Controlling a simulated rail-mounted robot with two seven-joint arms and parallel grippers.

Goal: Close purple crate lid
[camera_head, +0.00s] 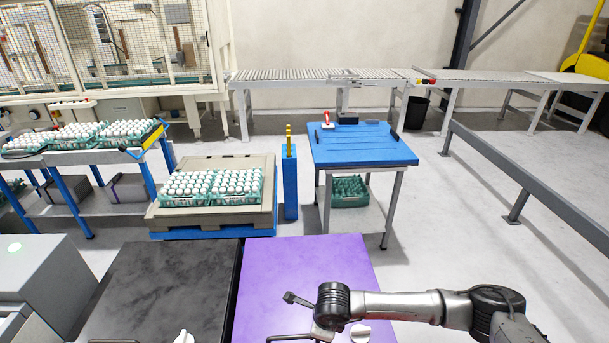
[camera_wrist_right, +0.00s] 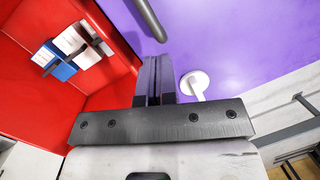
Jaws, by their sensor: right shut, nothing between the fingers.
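The purple crate lid (camera_head: 300,262) shows as a broad flat surface at the bottom middle of the head view. A dark bar handle (camera_head: 288,338) and a white round knob (camera_head: 360,333) are near its front edge. In the right wrist view, the purple lid (camera_wrist_right: 235,40) fills the upper right, with the dark bar (camera_wrist_right: 148,20) and white knob (camera_wrist_right: 194,84). My right gripper (camera_wrist_right: 154,62) is shut and empty, close to the lid beside the knob. Contact cannot be told. Whether the lid is fully down is unclear. My left gripper is out of view.
A black crate lid (camera_head: 160,285) lies left of the purple one. A red wall (camera_wrist_right: 100,95) with blue and white labels stands left in the wrist view. Beyond are a pallet (camera_head: 262,215) with egg trays and a blue table (camera_head: 360,145).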

